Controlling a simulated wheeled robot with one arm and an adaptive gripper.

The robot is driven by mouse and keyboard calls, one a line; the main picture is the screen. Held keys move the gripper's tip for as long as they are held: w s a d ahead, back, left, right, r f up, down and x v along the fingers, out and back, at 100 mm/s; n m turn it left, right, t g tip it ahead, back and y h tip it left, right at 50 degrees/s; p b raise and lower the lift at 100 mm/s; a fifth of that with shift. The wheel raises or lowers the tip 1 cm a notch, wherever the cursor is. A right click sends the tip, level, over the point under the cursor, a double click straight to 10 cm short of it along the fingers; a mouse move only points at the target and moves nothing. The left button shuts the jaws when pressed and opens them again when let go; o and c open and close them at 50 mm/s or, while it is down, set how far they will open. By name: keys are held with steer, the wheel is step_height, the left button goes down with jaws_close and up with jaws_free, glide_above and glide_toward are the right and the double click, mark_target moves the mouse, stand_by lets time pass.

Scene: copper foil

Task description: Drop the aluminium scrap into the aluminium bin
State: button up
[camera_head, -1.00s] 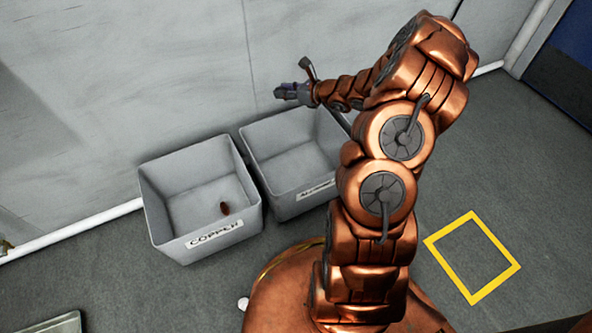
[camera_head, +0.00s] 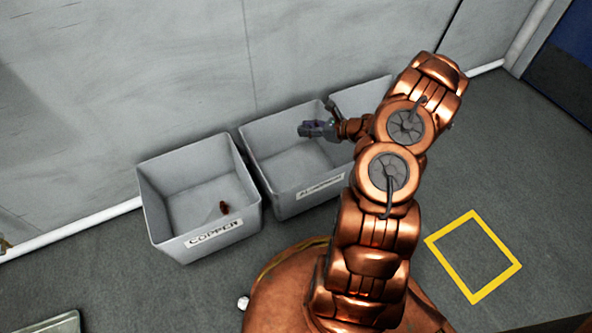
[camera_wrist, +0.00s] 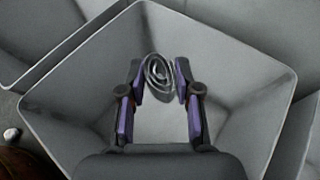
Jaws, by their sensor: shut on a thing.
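The aluminium scrap is a grey metal coil (camera_wrist: 158,74), seen in the wrist view between the fingertips of my gripper (camera_wrist: 159,82). My gripper is shut on it. In the head view my gripper (camera_head: 306,129) is at the upper part of the aluminium bin (camera_head: 283,205), over its opening. The bin is a grey open box with a label on its front; its walls surround the gripper in the wrist view (camera_wrist: 250,66). The scrap is too small to make out in the head view.
The copper bin (camera_head: 178,248) stands to the left with a small copper-coloured piece (camera_head: 224,207) inside. A third grey bin (camera_head: 362,98) is partly behind my arm on the right. A yellow square (camera_head: 473,257) marks the floor at right. A wall runs behind the bins.

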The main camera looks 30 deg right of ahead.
step_height(320, 180, down, 5)
steer(key=b, duration=0.3)
steer(key=shift+r, duration=0.15)
steer(key=o, duration=0.9)
steer(key=shift+d, duration=0.1)
steer(key=v, duration=1.2)
